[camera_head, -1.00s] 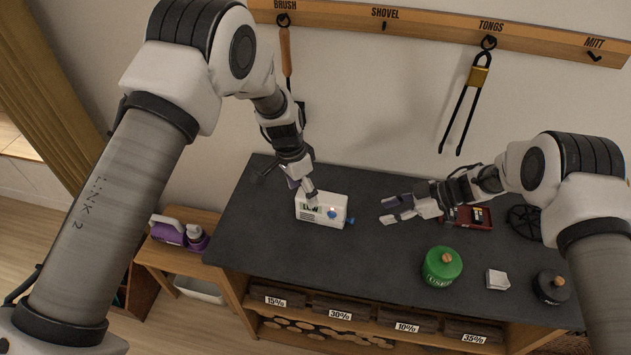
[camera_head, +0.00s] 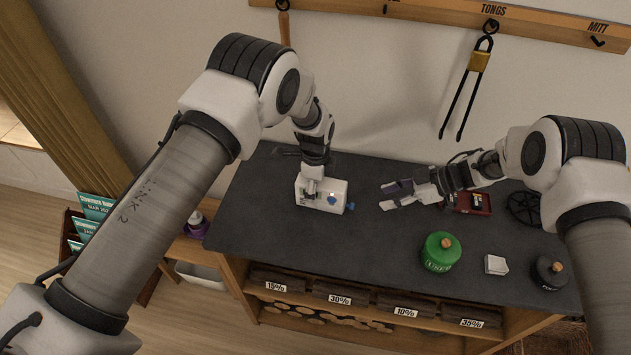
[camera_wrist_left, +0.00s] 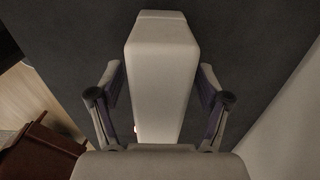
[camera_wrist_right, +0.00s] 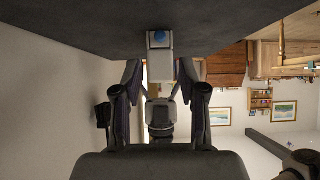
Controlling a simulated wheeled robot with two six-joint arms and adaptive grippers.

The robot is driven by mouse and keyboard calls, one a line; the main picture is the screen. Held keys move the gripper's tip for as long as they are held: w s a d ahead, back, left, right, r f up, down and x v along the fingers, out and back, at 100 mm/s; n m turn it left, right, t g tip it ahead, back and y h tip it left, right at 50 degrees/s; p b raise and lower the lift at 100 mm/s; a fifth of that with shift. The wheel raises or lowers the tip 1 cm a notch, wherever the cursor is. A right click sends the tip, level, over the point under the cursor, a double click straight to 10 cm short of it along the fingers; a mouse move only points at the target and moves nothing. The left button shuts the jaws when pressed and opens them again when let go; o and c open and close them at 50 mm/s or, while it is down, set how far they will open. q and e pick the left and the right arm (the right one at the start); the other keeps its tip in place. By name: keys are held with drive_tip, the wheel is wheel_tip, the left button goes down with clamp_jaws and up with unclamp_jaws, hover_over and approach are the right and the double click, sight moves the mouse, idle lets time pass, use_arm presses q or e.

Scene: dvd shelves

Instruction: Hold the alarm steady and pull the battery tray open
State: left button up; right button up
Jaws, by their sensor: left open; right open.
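The alarm is a white box (camera_head: 339,190) with a blue round button on its front and a blue knob (camera_head: 351,206) at its right end. It stands on the dark worktop. My left gripper (camera_head: 312,190) is open over its left part. In the left wrist view the white body (camera_wrist_left: 161,80) lies between the open fingers, with small gaps on both sides. My right gripper (camera_head: 384,197) is open and empty, a little right of the knob and apart from it. The right wrist view shows the alarm's end with the blue knob (camera_wrist_right: 158,37) straight ahead between the fingers. No open tray is visible.
A green canister (camera_head: 440,253), a white block (camera_head: 496,265) and a dark jar (camera_head: 549,271) stand at the right front. A red box (camera_head: 470,203) lies behind my right gripper. Tongs (camera_head: 470,85) hang on the wall. The worktop's left front is clear.

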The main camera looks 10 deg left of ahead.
sight(358, 211)
use_arm(q)
drive_tip(key=c, duration=1.5)
drive_tip(key=shift+o, duration=0.2)
use_arm(e)
drive_tip(key=shift+o, duration=0.2)
drive_tip(key=shift+s+d+r+h, duration=0.1)
drive_tip(key=shift+d+r+h, duration=0.15)
drive_tip(key=shift+r, duration=0.35)
drive_tip(key=shift+d+r+h, duration=0.1)
drive_tip(key=shift+r+h, duration=0.15)
drive_tip(key=shift+r, duration=0.35)
use_arm(q)
drive_tip(key=shift+s, duration=0.1)
use_arm(e)
drive_tip(key=shift+m+t, duration=0.3)
drive_tip(key=x, duration=1.1)
drive_tip(key=shift+s+f, duration=0.15)
drive_tip(key=shift+s, duration=0.05)
clamp_jaws()
